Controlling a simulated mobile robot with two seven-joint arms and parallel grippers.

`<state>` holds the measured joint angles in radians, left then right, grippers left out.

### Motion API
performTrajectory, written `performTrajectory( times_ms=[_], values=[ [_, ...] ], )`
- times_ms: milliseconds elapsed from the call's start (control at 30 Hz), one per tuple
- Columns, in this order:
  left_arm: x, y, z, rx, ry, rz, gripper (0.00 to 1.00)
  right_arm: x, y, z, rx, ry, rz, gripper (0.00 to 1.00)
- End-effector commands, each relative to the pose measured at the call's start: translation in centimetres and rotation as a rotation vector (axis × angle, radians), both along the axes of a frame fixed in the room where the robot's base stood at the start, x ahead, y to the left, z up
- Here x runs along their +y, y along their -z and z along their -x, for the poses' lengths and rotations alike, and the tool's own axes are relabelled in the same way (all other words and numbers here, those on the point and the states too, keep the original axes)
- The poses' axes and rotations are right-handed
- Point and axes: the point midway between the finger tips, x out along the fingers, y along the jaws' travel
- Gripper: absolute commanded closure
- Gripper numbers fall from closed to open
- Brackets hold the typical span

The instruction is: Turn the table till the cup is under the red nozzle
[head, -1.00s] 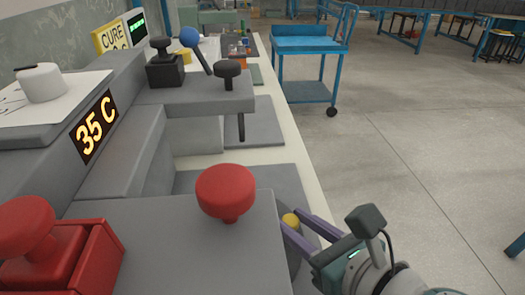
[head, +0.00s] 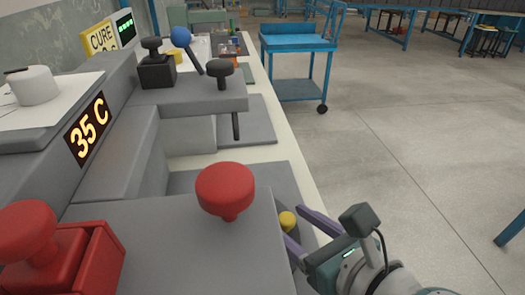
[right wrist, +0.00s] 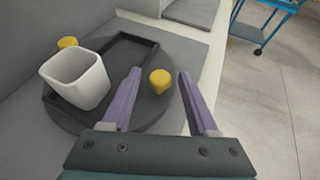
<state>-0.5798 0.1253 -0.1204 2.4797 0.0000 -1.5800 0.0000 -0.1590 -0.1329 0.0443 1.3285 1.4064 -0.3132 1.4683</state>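A white square cup (right wrist: 75,78) stands upright at the left on a dark round turntable (right wrist: 150,118), by a dark rectangular frame. Two yellow knobs rise from the turntable: a near one (right wrist: 160,81) and a far one (right wrist: 68,43). My right gripper (right wrist: 158,76) is open, its purple fingers on either side of the near knob with gaps showing. In the head view my right gripper (head: 293,222) is at that yellow knob (head: 287,221). A red mushroom-shaped knob (head: 225,188) tops the near grey block; no nozzle shows beneath it. The cup is hidden in the head view. My left gripper is out of view.
A black knob (head: 220,73) tops a farther grey arm, with a dark nozzle (head: 235,126) below it. A red box with a red button (head: 60,262) is at near left. A blue cart (head: 298,45) stands beyond; open floor lies right.

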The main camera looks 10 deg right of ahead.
Motion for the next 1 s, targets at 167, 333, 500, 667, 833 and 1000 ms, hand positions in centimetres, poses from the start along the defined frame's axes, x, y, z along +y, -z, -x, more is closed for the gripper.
performTrajectory(
  times_ms=[167,333,500,667,833,1000],
  values=[
    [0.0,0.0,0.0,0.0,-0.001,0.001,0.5,0.0,0.0,0.0,0.0,0.0,0.001,0.37],
    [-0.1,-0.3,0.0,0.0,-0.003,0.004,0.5,-0.2,-0.3,0.5,0.001,0.0,0.001,0.37],
    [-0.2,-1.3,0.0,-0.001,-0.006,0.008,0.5,-1.1,-1.4,3.0,0.002,0.001,0.003,0.37],
    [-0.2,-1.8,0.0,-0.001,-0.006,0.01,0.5,-2.0,-2.6,5.9,0.002,0.001,0.002,0.37],
    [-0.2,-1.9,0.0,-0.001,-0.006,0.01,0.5,-2.7,-3.5,8.0,0.001,0.0,0.001,0.37],
    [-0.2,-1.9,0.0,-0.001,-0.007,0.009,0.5,-3.0,-3.8,8.7,0.0,0.0,0.001,0.37]
  ],
)
